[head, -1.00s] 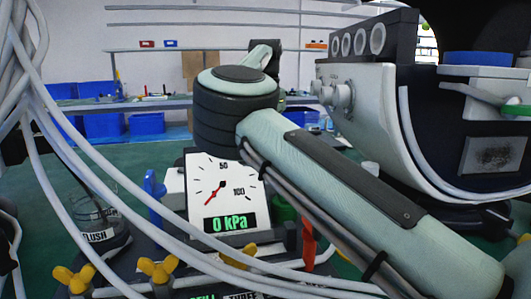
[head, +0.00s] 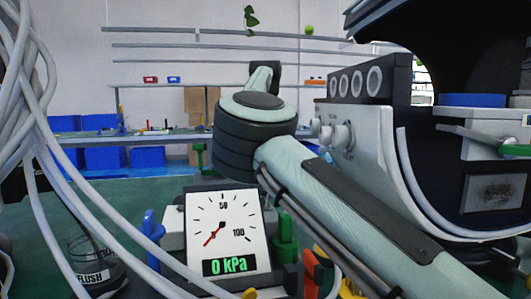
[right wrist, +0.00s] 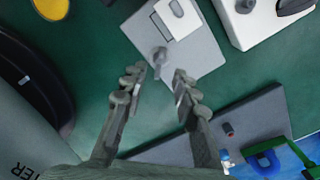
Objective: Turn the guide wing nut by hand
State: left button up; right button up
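In the right wrist view my right gripper (right wrist: 160,82) is open, with nothing between its fingertips. Beyond the tips, a small grey knob-like piece (right wrist: 160,60) stands on a light grey plate (right wrist: 195,55); I cannot tell whether it is the guide wing nut. In the head view, yellow pieces show at the bottom edge, one (head: 250,294) below the gauge and one (head: 350,291) further right. They are mostly cut off, and no label marks either as the guide nut. My right arm crosses the head view and its gripper is hidden there. My left gripper is out of view.
A pressure gauge (head: 222,228) reads 0 kPa. A beaker marked FLUSH (head: 92,268) stands at left behind hanging white cables (head: 75,150). A large white machine (head: 365,150) fills the right. Shelves with blue bins (head: 148,156) stand far back, beyond green floor.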

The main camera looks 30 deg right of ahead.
aim_at(266, 193)
notch_tip(266, 193, up, 7)
dwell(0.3)
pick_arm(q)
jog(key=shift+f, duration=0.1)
